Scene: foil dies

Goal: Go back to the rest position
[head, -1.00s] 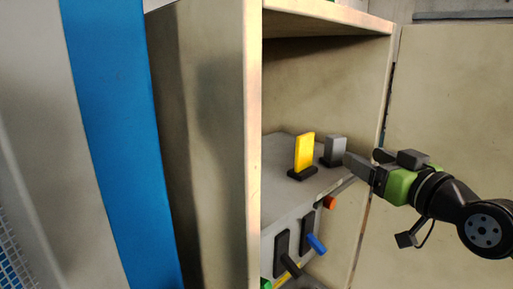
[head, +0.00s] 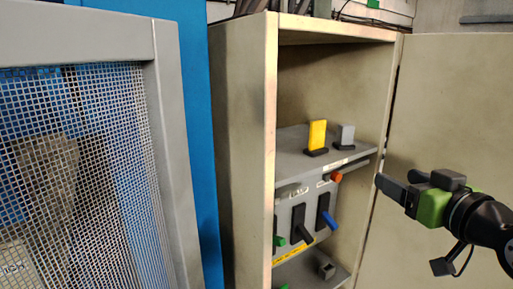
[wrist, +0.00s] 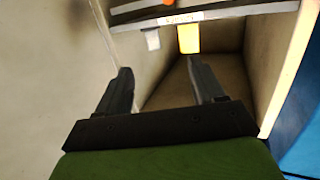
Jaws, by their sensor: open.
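My gripper (head: 390,188) is at the right in the head view, in front of the open cabinet (head: 271,150), level with its middle shelf. In the wrist view my gripper (wrist: 160,85) shows two dark fingers spread apart with nothing between them. A yellow block (head: 317,136) and a grey block (head: 346,135) stand upright in dark bases on the shelf (head: 291,150), apart from my gripper. In the wrist view the yellow block (wrist: 189,39) and the grey block (wrist: 152,40) show beyond the fingers.
The open cabinet door (head: 450,120) is behind my gripper at right. Below the shelf are a black handle (head: 301,228), a blue handle (head: 330,219) and an orange knob (head: 336,177). A blue panel (head: 190,120) and a grey mesh guard (head: 95,150) stand at left.

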